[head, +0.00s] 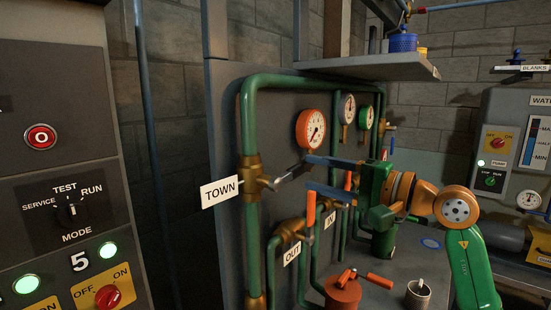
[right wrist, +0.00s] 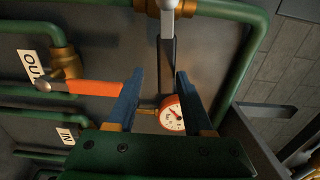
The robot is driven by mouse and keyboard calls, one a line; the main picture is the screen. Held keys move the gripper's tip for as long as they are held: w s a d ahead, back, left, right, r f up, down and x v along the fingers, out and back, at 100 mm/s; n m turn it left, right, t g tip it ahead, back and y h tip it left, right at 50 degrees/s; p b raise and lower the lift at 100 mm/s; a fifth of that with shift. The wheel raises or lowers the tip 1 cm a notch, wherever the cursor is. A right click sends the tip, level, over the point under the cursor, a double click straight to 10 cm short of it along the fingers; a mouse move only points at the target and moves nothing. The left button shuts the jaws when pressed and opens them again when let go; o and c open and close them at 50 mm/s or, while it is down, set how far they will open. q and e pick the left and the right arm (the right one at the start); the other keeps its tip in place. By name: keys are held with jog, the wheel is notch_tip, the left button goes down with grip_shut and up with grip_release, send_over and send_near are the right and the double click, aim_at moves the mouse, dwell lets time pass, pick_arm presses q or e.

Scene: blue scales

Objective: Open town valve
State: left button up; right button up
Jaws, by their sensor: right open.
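The town valve (head: 252,175) is a brass body on the green vertical pipe, beside a white TOWN tag (head: 220,192). Its grey lever (head: 288,174) sticks out sideways to the right, toward my right gripper (head: 309,172). The gripper is open, with one blue finger above the other in the head view. In the right wrist view the lever (right wrist: 167,28) comes down from the top, and its end is at the gap between the two blue fingertips (right wrist: 160,75). I cannot tell whether either finger touches it. My left gripper is not in view.
An orange-rimmed gauge (head: 311,130) is just above the gripper. The OUT valve's orange lever (head: 311,209) stands below it; the lever also shows left of the fingers in the wrist view (right wrist: 93,87). A shelf (head: 375,67) juts out above. A control cabinet (head: 65,170) stands at left.

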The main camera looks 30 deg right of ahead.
aim_at(291, 168)
jog(key=shift+w+a+r+p, duration=0.65)
jog(key=shift+w+p, duration=0.05)
jog(key=shift+p, duration=0.5)
jog(key=w, duration=0.2)
jog(key=w+a+f, duration=0.1)
jog(key=w+a, duration=0.1)
jog(key=w, duration=0.1)
jog(key=shift+w+a+f+p, duration=0.25)
jog(key=shift+w+f+p, duration=0.05)
jog(key=shift+f+p, duration=0.05)
jog(key=shift+s+d+r, duration=0.2)
jog(key=shift+s+d, duration=0.25)
jog(key=shift+s, duration=0.3)
jog(key=c, duration=0.4)
jog(key=shift+s, duration=0.1)
grip_shut()
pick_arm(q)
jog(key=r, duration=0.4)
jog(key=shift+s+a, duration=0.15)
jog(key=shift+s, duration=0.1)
pick_arm(e)
jog(key=shift+r, duration=0.1)
